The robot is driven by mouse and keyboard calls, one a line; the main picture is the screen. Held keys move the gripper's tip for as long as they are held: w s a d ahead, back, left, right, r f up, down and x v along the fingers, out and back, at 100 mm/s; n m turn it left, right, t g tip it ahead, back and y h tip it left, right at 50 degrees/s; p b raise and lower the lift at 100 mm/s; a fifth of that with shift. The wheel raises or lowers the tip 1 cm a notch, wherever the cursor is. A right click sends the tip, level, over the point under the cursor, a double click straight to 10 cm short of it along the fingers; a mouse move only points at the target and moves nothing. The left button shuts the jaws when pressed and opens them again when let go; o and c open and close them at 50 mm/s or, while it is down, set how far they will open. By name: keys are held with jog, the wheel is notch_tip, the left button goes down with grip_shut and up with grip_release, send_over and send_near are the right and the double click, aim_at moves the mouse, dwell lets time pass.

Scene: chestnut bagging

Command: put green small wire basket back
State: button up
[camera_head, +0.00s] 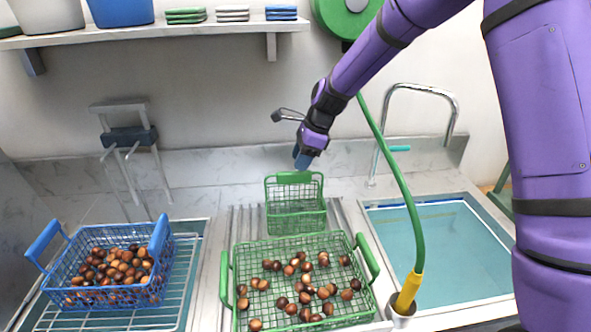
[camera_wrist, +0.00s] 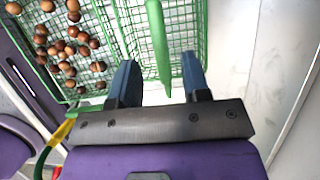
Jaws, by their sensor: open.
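The green small wire basket (camera_head: 296,223) stands upright behind the larger green basket, on the ribbed strip of counter between the two basins. It looks empty. My gripper (camera_head: 303,160) is just above its back handle, pointing down. In the wrist view, the green handle bar (camera_wrist: 157,45) lies between my two open fingers (camera_wrist: 159,75), with a gap on both sides. The fingers are not closed on it. The basket's mesh (camera_wrist: 183,32) shows beyond the fingers.
A large green wire basket (camera_head: 232,290) with many chestnuts stands in front, close to the small one. A blue basket (camera_head: 62,285) of chestnuts sits on a rack at left. A sink (camera_head: 440,245) with faucet and a green hose (camera_head: 402,190) are at right. A shelf (camera_head: 180,32) hangs above.

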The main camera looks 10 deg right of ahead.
jog(key=v, duration=0.8)
jog(key=s+d+r+n+t+h, duration=0.25)
jog(key=s+d+r+n, duration=0.6)
jog(key=s+r, duration=0.55)
jog(key=s+d+n+t, duration=0.1)
jog(key=s+d+n, duration=0.2)
jog(key=s, duration=0.4)
jog(key=s+d+n+h, duration=0.1)
jog(key=s+d+n, duration=0.2)
jog(key=s, duration=0.5)
jog(key=s+d+r+n+t+h, duration=0.1)
jog(key=s+d+n, duration=0.2)
jog(key=s, duration=0.4)
jog(key=shift+s+d+t, duration=0.2)
jog(key=shift+d+t, duration=0.15)
jog(key=shift+n, duration=0.25)
